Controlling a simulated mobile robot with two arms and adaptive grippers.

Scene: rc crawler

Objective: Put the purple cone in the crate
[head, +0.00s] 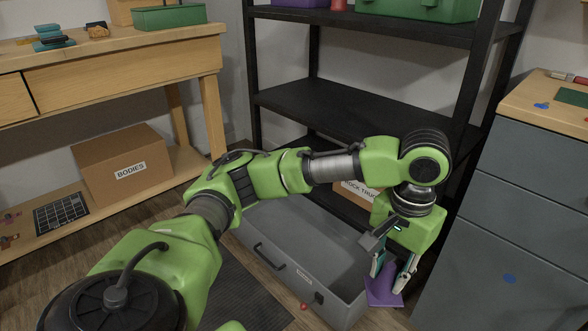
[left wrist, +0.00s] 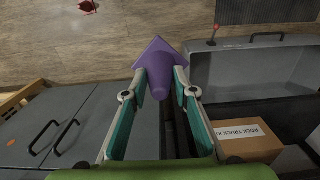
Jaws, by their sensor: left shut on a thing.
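The purple cone (head: 384,290) is held between the fingers of my left gripper (head: 391,272), which is shut on it. In the left wrist view the cone (left wrist: 159,70) sits between the fingertips (left wrist: 158,82), its square base facing away from the gripper. The grey open crate (head: 268,258) stands on the floor, with a handle and label on its front, and looks empty where I see into it. In the head view the cone is just past the crate's right end. In the left wrist view the crate (left wrist: 235,68) is to the right, apart from the cone. My right gripper is not in view.
A black shelf rack (head: 350,115) stands behind the crate. A grey drawer cabinet (head: 500,240) is close on the right of my left gripper. A wooden workbench (head: 130,65) with a bodies box (head: 122,165) below is at left. A rock truck kit box (left wrist: 247,140) is beside the crate.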

